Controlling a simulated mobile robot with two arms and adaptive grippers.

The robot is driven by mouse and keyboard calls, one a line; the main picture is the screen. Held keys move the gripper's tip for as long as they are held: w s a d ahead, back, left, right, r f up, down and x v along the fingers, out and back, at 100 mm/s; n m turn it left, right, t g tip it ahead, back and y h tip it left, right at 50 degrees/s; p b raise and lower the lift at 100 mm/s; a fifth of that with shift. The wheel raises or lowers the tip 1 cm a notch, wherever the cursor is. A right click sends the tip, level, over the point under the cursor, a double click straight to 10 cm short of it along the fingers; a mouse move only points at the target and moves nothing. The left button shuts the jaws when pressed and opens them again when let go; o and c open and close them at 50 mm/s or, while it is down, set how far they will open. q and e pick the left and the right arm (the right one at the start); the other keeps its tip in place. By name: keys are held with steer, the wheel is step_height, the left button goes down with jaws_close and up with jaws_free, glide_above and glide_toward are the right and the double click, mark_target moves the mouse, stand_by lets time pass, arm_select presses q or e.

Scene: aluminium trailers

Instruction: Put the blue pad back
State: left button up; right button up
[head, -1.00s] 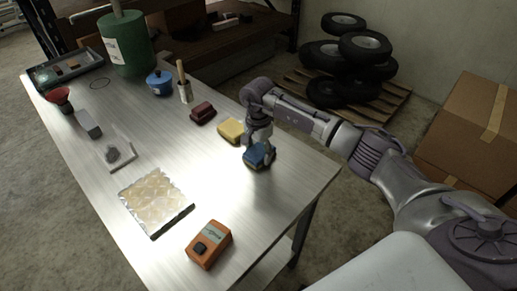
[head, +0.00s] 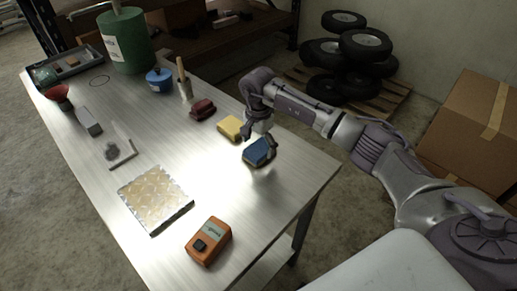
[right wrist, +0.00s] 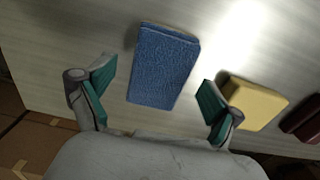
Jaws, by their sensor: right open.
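The blue pad (head: 257,153) lies on the metal table near its right edge, at the near end of a row with a yellow pad (head: 230,128) and a dark red pad (head: 203,110). My right gripper (head: 265,143) is over the blue pad's far right side, open and empty. In the right wrist view the blue pad (right wrist: 164,66) lies flat ahead of and between the two spread teal-lined fingers (right wrist: 156,82), and neither finger appears to touch it. The yellow pad (right wrist: 254,104) is just beyond the right finger there. My left gripper is not in view.
A blue pot (head: 159,81), a brush holder (head: 185,92) and a green canister (head: 126,42) stand farther back. The near right tabletop is clear.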

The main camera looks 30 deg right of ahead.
mark_target(258, 149)
step_height(258, 149, up, 10)
steer(key=b, duration=0.2)
steer(key=shift+r, duration=0.2)
